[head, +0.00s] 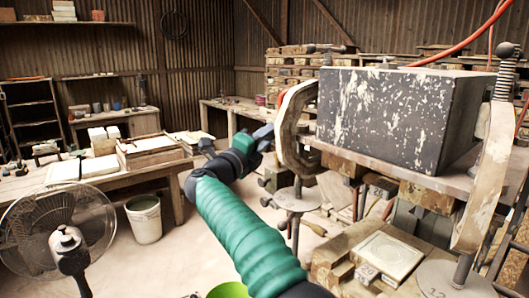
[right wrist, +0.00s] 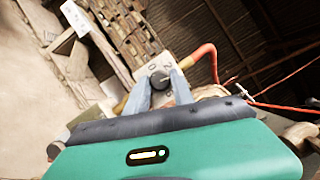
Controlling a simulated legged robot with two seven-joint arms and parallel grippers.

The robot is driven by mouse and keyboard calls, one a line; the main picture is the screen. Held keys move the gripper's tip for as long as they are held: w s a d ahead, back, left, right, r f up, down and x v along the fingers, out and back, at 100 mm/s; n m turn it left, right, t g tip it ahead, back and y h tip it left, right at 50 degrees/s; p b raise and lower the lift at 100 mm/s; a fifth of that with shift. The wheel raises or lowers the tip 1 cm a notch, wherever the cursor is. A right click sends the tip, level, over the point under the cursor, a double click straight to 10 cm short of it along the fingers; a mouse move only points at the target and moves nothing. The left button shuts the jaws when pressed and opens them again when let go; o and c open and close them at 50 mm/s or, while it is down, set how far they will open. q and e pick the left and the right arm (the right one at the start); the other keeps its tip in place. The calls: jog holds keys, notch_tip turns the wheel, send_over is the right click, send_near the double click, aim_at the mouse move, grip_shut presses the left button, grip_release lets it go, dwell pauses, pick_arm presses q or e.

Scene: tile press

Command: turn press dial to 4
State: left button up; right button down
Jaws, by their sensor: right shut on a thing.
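The press has a large dark block with chipped paint (head: 390,115) at the right of the head view. A dark round dial (right wrist: 160,80) sits on a pale plate (right wrist: 153,66) with small dark marks in the right wrist view; I cannot read its setting surely. My right gripper (right wrist: 160,85) has its two blue-grey fingers closed on the dial's sides. In the head view, my right gripper (head: 264,135) is beside the press's left curved arm (head: 291,130), and the dial cannot be made out there. My left gripper is out of view.
An orange hose (right wrist: 205,60) runs close by the dial plate. A pale tile (head: 388,258) lies in front of the press. A fan (head: 65,240) and a white bucket (head: 145,220) stand at the left, near a workbench (head: 170,165). Open floor lies between bucket and press.

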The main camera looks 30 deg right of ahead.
jog(key=shift+w+f+m+g+h+b, duration=0.15)
jog(key=shift+f+m+h+b, duration=0.1)
jog(key=shift+m+b, duration=0.55)
jog(key=shift+s+f+m+g+h+b, duration=0.15)
jog(key=shift+f+m+h+b, duration=0.15)
jog(key=shift+m, duration=0.8)
jog(key=shift+w+r, duration=0.1)
jog(key=shift+w, duration=0.05)
jog(key=c, duration=1.3)
grip_release()
jog(key=shift+o, duration=1)
jog(key=shift+r, duration=0.1)
jog(key=b+v, duration=0.4)
jog(key=v, duration=1.3)
